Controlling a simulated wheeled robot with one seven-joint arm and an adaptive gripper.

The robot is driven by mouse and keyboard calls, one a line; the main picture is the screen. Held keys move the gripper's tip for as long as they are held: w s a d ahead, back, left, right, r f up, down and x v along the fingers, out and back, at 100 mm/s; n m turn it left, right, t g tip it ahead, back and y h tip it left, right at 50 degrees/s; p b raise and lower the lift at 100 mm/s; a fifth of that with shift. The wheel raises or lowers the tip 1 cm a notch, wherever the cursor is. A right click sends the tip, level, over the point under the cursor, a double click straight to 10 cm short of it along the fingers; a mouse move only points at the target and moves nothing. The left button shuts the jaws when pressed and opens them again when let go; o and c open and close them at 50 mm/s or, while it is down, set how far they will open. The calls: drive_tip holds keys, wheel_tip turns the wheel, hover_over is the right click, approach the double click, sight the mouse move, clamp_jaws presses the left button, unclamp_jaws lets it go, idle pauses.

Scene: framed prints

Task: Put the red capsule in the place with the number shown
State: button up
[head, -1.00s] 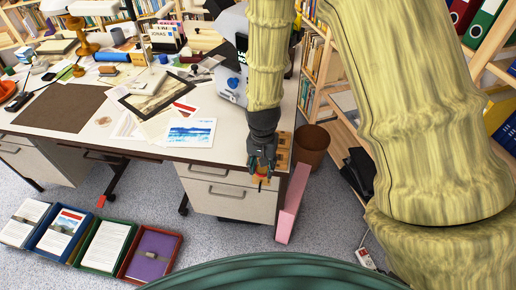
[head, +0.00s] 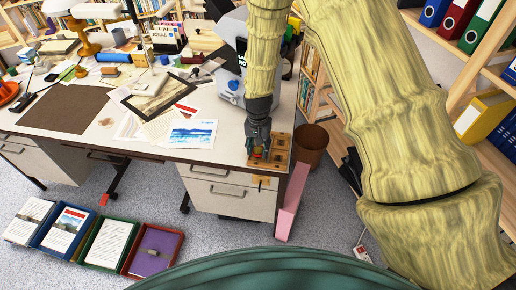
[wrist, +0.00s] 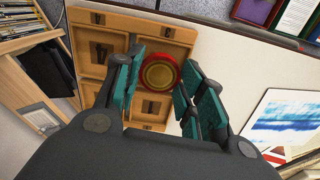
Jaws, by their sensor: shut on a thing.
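The red capsule (wrist: 158,72), round with a gold-coloured top, sits between the fingers of my gripper (wrist: 160,90) in the wrist view. In the head view my gripper (head: 258,150) is at the front right corner of the desk, with a bit of red at its tips. The wooden tray (head: 283,141) lies at that corner, beside and partly behind the gripper. The gripper hides part of the tray. I cannot tell whether the capsule touches it.
The desk (head: 225,120) holds papers, a blue seascape print (head: 192,133) and a dark mat (head: 65,108). A pink panel (head: 292,202) stands against the desk's right end, near a brown bin (head: 312,145). Coloured trays lie on the floor at left. Shelves stand at right.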

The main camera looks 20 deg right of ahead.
sight(258, 149)
drive_tip(key=shift+f, duration=0.75)
drive_tip(key=shift+s+f, duration=0.15)
drive_tip(key=shift+f, duration=0.25)
drive_tip(key=o, duration=1)
drive_tip(key=shift+f, duration=0.25)
drive_tip(key=shift+r, duration=0.2)
drive_tip(key=shift+w+r, duration=0.2)
drive_tip(key=shift+r, duration=0.4)
wheel_tip(258, 149, up, 12)
drive_tip(key=b, duration=0.2)
